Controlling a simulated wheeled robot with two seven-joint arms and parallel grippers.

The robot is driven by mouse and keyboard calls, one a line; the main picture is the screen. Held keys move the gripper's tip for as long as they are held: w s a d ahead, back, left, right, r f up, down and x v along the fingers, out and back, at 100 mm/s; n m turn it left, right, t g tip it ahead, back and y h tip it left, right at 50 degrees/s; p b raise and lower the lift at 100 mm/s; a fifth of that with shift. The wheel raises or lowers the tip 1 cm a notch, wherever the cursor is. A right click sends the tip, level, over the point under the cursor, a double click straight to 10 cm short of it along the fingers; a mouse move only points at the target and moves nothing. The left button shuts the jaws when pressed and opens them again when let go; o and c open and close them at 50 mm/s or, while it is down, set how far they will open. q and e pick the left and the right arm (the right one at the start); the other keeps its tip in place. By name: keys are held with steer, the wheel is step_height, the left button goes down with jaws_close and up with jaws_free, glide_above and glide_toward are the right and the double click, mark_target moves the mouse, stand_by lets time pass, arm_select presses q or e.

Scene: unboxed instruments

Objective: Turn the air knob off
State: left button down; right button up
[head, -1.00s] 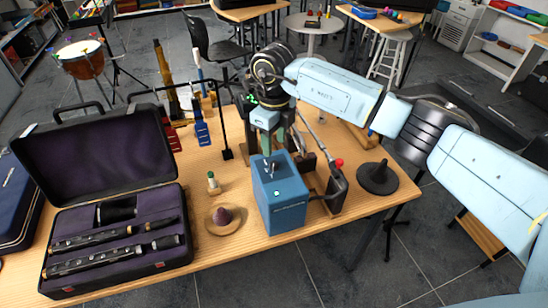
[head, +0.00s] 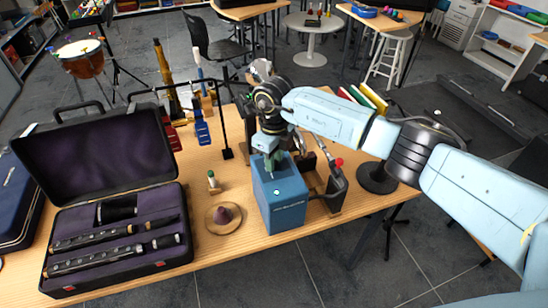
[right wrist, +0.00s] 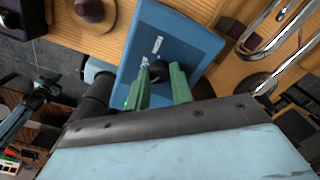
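The blue box (head: 281,207) stands near the table's front edge, with a small pale round spot on its front. In the right wrist view its blue top (right wrist: 185,35) carries a small metal fitting (right wrist: 157,45) and a dark knob-like part (right wrist: 160,72). My right gripper (head: 272,161) points down at the box top. In the right wrist view its green fingers (right wrist: 161,70) are apart, one on each side of the dark part. I cannot tell whether they touch it. Fingers and arm hide much of the knob in the head view. My left gripper is not in view.
An open black instrument case (head: 115,253) lies on the left of the table (head: 205,255). A brown round mute (head: 223,217) and a small bottle (head: 213,182) stand left of the box. A red-tipped metal tube (head: 337,165) and a black disc-based object (head: 377,178) are to its right.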

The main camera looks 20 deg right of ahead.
jaws_close()
steer(key=m, duration=0.4)
steer(key=shift+r+m+p, duration=0.1)
steer(key=shift+m+p, duration=0.3)
steer(key=m, duration=0.3)
steer(key=shift+m+p, duration=0.3)
steer(key=shift+p, duration=0.1)
steer(key=shift+m+p, duration=0.45)
steer(key=shift+m, duration=1.15)
steer(key=o, duration=0.7)
jaws_free()
